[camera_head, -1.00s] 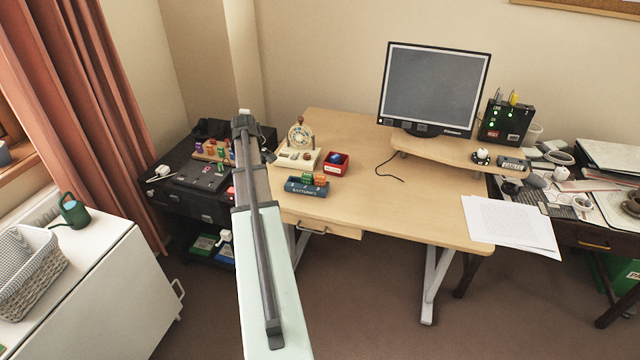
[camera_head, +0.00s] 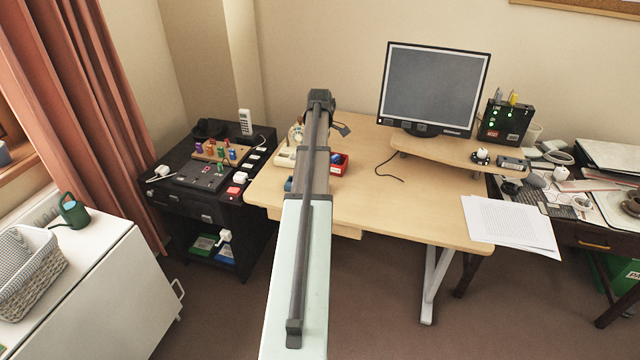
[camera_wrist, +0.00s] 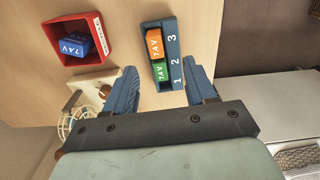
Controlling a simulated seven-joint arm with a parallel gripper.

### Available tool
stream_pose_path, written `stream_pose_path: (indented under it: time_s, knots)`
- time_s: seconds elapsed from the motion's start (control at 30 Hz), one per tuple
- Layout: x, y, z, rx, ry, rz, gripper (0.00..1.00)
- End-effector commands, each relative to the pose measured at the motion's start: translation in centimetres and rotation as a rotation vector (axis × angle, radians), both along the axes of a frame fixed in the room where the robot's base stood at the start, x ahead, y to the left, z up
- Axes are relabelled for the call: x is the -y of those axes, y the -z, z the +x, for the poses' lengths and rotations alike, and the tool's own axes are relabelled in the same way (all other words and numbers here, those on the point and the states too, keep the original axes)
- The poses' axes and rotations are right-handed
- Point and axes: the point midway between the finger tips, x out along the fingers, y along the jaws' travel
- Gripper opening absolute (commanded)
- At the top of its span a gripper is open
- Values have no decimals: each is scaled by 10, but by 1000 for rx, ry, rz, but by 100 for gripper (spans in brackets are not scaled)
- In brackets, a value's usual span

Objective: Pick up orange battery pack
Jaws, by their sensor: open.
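The orange battery pack (camera_wrist: 154,43), marked 7.4V, stands in a blue holder (camera_wrist: 172,50) numbered 1, 2, 3, at the end by the 3. A green battery pack (camera_wrist: 160,73) sits beside it in the same holder, nearer my gripper. My gripper (camera_wrist: 162,72) is open and empty. Its two blue fingers lie on either side of the holder's near end in the wrist view, with the orange pack beyond the fingertips. In the head view, my arm hides the packs and most of the holder; only a blue bit (camera_head: 288,185) shows.
A red box (camera_wrist: 98,38) with a blue battery pack (camera_wrist: 74,46) stands left of the holder. A cream telephone (camera_wrist: 94,86) is close to the left finger. The monitor (camera_head: 433,88) stands further back on the desk (camera_head: 400,210). A black cabinet (camera_head: 205,205) stands left.

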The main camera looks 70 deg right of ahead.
Motion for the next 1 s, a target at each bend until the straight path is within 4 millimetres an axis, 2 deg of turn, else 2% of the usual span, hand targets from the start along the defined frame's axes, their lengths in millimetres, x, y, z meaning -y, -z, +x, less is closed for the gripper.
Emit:
stream_pose_path:
  time_s: [0.1, 0.2, 0.57, 1.0]
  knots:
    - [-1, 21, 0, 0, 0, 1, 55]
    - [0, 33, 0, 0, 0, 1, 55]
    - [2, 50, 1, 0, 0, 0, 55]
    - [8, 96, 1, 0, 0, 0, 55]
